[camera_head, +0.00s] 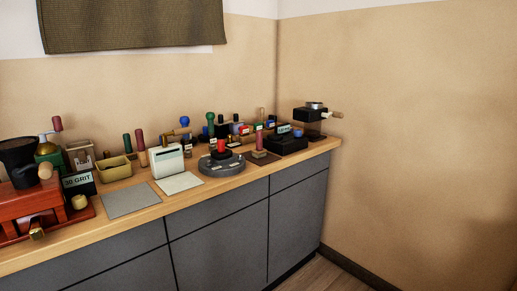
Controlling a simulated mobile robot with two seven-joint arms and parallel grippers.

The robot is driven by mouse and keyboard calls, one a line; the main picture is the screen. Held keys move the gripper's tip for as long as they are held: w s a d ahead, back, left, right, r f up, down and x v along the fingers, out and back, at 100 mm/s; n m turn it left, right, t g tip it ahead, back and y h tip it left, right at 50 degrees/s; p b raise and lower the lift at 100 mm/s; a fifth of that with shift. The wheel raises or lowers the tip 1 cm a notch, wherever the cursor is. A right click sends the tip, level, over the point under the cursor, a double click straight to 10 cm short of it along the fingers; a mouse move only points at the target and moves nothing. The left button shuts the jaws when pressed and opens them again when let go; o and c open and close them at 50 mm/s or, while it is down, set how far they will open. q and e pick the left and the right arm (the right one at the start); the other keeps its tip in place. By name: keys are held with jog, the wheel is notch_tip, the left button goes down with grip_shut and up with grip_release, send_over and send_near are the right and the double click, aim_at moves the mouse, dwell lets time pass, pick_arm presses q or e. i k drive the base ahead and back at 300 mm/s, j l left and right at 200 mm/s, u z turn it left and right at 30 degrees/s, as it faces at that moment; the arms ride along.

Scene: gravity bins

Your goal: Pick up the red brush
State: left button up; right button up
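No gripper of mine is in view. Two upright red-handled items look brush-like. One red handle (140,142) with a tan lower end stands on the left part of the counter, beside a dark green handle (127,143) and left of a white box. A smaller red handle (259,140) rises above a tan block (259,154) on a dark brown mat, right of a round grey turntable. I cannot tell for sure which is the red brush. Nothing touches either from my side.
The wooden counter (155,211) stands over grey cabinets. A grey mat (131,199), white box (166,161), turntable (221,165) with red-black knob, yellow bin (114,170), red machine (28,204) and black grinder (310,121) crowd it. Its front edge is mostly clear.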

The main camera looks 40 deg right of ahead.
aim_at(260, 152)
jog(key=i+l+z, duration=0.2)
jog(key=l+z, duration=0.3)
jog(key=i+l+z, duration=0.2)
jog(key=z, duration=0.3)
jog(key=i+l+z, duration=0.15)
jog(key=i+z, duration=0.2)
jog(key=z, duration=0.15)
